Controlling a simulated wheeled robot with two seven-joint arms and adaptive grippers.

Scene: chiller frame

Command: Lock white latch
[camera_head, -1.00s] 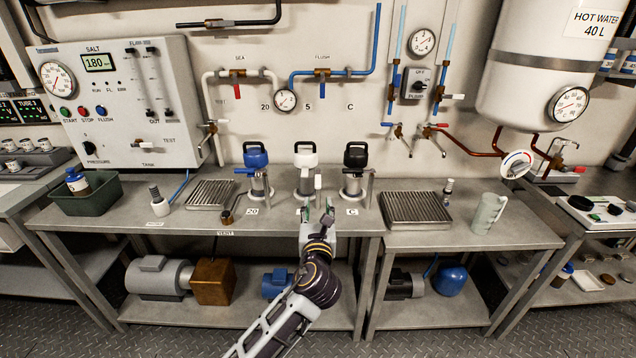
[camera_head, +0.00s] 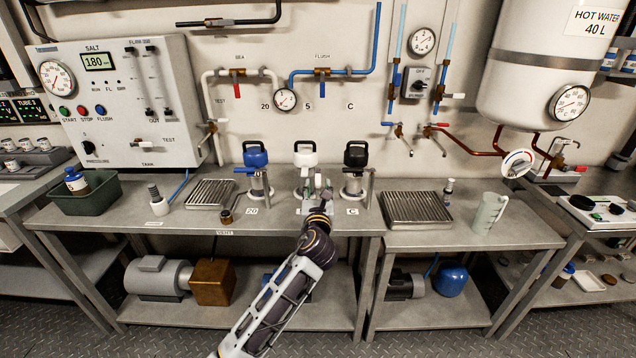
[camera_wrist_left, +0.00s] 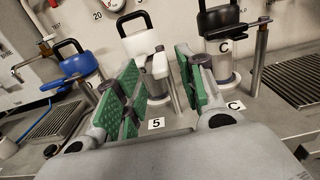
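The white-topped canister (camera_head: 305,155) stands in the middle of three on the bench, behind the "5" label (camera_wrist_left: 156,124). In the left wrist view its white lid (camera_wrist_left: 140,41) has a black handle loop. The white latch (camera_wrist_left: 160,66) is a short lever at its right front, on top of a thin post, pointing towards the camera. My left gripper (camera_head: 316,190) is in front of this canister. In the wrist view its green-padded fingers (camera_wrist_left: 160,88) are apart, with the latch showing in the gap between them. Contact cannot be told. My right gripper is not in view.
A blue-topped canister (camera_head: 255,156) stands to the left, its blue lever (camera_wrist_left: 57,84) turned outward. A black-topped canister (camera_head: 355,156) stands close on the right, its black lever (camera_wrist_left: 226,32) across its lid. Slotted drip trays (camera_head: 416,208) flank them.

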